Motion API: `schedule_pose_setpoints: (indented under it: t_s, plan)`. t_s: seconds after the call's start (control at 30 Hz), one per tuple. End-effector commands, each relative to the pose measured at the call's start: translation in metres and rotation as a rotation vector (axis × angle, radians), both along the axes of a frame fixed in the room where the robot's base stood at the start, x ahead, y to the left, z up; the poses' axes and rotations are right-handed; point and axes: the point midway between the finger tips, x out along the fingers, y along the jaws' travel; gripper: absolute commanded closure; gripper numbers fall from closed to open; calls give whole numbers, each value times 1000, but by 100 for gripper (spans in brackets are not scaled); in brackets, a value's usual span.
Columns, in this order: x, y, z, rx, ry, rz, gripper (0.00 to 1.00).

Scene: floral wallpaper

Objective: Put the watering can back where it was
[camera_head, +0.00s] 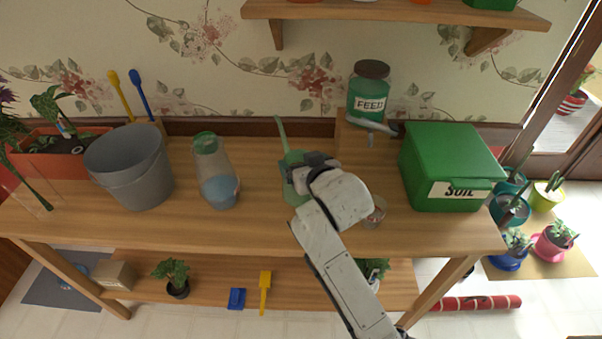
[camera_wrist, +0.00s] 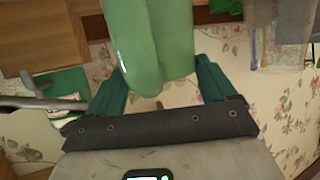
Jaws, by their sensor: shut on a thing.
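The green watering can (camera_head: 294,160) is partly hidden behind my wrist in the head view, with its thin spout rising up and to the left. My gripper (camera_head: 308,172) is shut on it over the wooden table. In the wrist view the can's smooth green body (camera_wrist: 157,45) stands between my two dark green fingers (camera_wrist: 160,88).
A spray bottle (camera_head: 216,178) and grey bucket (camera_head: 130,168) stand to the left. A green SOIL box (camera_head: 450,165) is at right. A small glass (camera_head: 374,211) is beside my wrist. A shelf (camera_head: 400,12) hangs above.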

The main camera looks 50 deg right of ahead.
Motion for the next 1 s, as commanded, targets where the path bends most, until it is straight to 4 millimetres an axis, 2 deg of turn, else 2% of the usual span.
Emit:
schedule_pose_setpoints:
  t_s: [0.1,0.3,0.73,0.77,0.9,1.0]
  plan:
    - [7,-1,-10,-1,2,1,97]
    - [5,0,-34,0,0,1,97]
    - [5,0,-41,-1,-2,1,97]
    - [5,0,-40,0,0,1,13]
    - [5,0,-40,0,0,1,0]
    - [5,0,-40,0,0,1,0]
